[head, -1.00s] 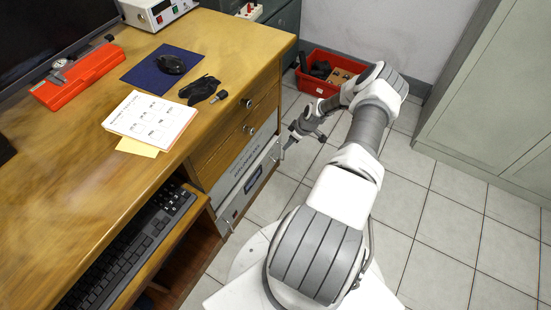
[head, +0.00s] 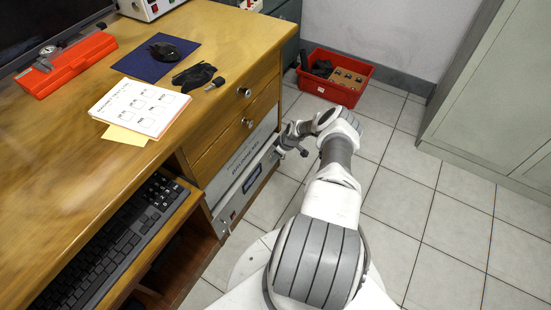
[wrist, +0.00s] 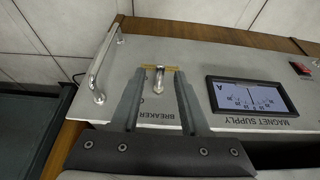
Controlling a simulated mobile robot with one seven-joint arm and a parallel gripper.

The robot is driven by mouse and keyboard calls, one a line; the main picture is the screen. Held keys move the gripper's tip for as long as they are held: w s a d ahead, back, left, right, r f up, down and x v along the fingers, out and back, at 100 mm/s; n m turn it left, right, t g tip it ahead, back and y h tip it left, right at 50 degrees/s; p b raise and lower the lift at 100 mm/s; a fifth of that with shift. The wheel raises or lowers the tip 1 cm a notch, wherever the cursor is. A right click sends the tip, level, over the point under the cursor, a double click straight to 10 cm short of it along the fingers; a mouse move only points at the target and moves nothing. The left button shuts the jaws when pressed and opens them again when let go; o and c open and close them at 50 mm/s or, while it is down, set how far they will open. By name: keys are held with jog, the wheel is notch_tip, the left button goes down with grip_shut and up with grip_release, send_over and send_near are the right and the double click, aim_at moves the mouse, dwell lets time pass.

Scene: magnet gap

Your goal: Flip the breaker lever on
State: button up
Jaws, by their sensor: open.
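The breaker lever (wrist: 159,78) is a small metal toggle on a grey panel, with an orange-brown strip (wrist: 174,68) behind it and the word BREAKER beside it, upside down in the wrist view. My gripper (wrist: 160,72) is open, with its two grey fingers on either side of the lever. I cannot tell whether either finger touches it. In the head view my gripper (head: 282,153) is at the front of the grey rack panels (head: 240,178) under the desk, and the lever is too small or hidden to make out.
The panel also carries a MAGNET SUPPLY display (wrist: 252,97), a red switch (wrist: 301,69) and a protruding metal handle (wrist: 104,68) left of my fingers. A red crate (head: 335,78) stands on the floor beyond the desk (head: 235,50). The tiled floor to the right is clear.

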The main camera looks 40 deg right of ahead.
jog(key=shift+w+f, duration=0.1)
jog(key=shift+c, duration=0.2)
grip_shut()
jog(key=shift+w+a+r+g+h, duration=0.1)
jog(key=shift+r+g+h, duration=0.15)
jog(key=shift+g, duration=0.45)
jog(key=shift+r+g+h, duration=0.1)
jog(key=shift+g+h, duration=0.25)
jog(key=shift+g, duration=0.35)
jog(key=shift+o, duration=0.2)
grip_release()
